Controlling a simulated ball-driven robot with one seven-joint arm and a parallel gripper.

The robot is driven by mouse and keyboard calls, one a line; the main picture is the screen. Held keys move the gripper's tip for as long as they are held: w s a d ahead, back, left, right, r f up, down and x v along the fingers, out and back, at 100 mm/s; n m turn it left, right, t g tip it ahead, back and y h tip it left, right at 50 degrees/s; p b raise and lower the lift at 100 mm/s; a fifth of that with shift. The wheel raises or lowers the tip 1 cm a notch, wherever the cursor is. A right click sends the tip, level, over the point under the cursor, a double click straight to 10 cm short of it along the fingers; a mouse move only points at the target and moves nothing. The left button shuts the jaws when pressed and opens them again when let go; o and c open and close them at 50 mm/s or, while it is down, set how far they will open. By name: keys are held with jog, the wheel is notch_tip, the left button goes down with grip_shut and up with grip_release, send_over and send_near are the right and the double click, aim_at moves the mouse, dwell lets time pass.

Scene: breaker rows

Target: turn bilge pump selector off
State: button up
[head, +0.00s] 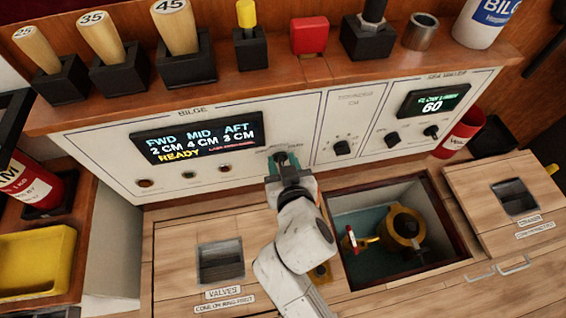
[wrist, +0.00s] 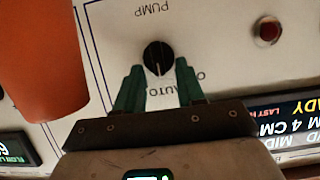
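The bilge pump selector (wrist: 158,57) is a round black knob on the cream panel, under the upside-down word PUMP in the wrist view. A pale mark on it points down in that picture, toward the lettering AUTO. Part of another label beginning with O shows beside my right-hand finger. My gripper (wrist: 158,68) has two green fingers, spread apart on either side of the knob's lower part. Whether they touch it I cannot tell. In the head view my gripper (head: 284,158) is at the panel, right of the bilge display, and hides the knob.
The bilge display (head: 199,142) reads READY. Another panel knob (head: 342,147) is to its right. A large orange object (wrist: 40,55) is close at the wrist view's upper left. Below the panel is an open hatch (head: 440,222) with a yellow valve (head: 404,228) inside.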

grip_shut()
dwell(0.5)
jog(key=n+h, duration=0.1)
jog(key=n+b, duration=0.1)
jog(key=shift+s+a+f+n+t+h, duration=0.1)
jog(key=shift+a+f+n+t+h, duration=0.1)
jog(key=shift+a+n+t+h, duration=0.15)
jog(key=n+h+b, duration=0.1)
jog(key=n+t+h+b, duration=0.1)
jog(key=n, duration=0.1)
jog(key=shift+s+a+f, duration=0.1)
jog(key=shift+a+f, duration=0.1)
jog(key=shift+a, duration=0.2)
jog(key=shift+n, duration=0.35)
grip_release()
